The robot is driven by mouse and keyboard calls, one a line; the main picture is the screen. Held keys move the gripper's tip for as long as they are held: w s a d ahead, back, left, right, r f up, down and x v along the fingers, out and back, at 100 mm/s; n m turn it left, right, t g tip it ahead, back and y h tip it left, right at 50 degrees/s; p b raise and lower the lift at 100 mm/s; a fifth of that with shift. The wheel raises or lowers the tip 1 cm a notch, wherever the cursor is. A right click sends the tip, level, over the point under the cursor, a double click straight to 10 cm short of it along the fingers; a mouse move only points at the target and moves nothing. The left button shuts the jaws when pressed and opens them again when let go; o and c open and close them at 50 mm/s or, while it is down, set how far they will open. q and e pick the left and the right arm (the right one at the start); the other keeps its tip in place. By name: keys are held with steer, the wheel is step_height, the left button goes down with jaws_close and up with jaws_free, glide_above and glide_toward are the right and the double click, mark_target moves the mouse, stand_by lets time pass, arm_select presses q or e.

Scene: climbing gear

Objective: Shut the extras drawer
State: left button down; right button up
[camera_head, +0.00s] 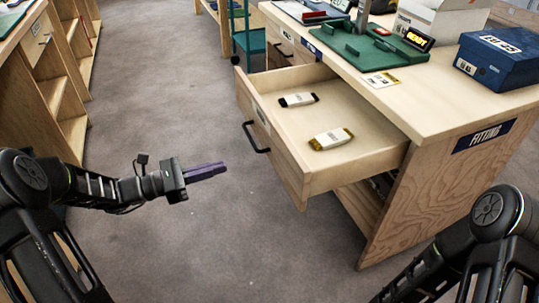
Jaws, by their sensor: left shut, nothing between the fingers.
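The extras drawer (276,157) is a light wood drawer pulled well out of the fitting counter. Its front faces left and carries a black bar handle (252,137). Inside lie a small dark-and-white packet (298,100) and a white packet with yellow ends (331,139). My left gripper (224,168) is shut and empty, with purple fingers pointing right. In the picture it is left of and lower than the handle, apart from the drawer front. My right arm shows at the lower right, but its gripper is out of view.
Wooden shelves (62,90) stand at the left. The grey floor (170,90) between them is clear.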

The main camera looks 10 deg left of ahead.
arm_select(q)
steer(key=shift+d+f, duration=0.1)
steer(key=b, duration=0.3)
glide_toward(278, 152)
steer(key=x, duration=0.7)
steer(key=shift+s, duration=0.1)
steer(key=shift+d, duration=0.1)
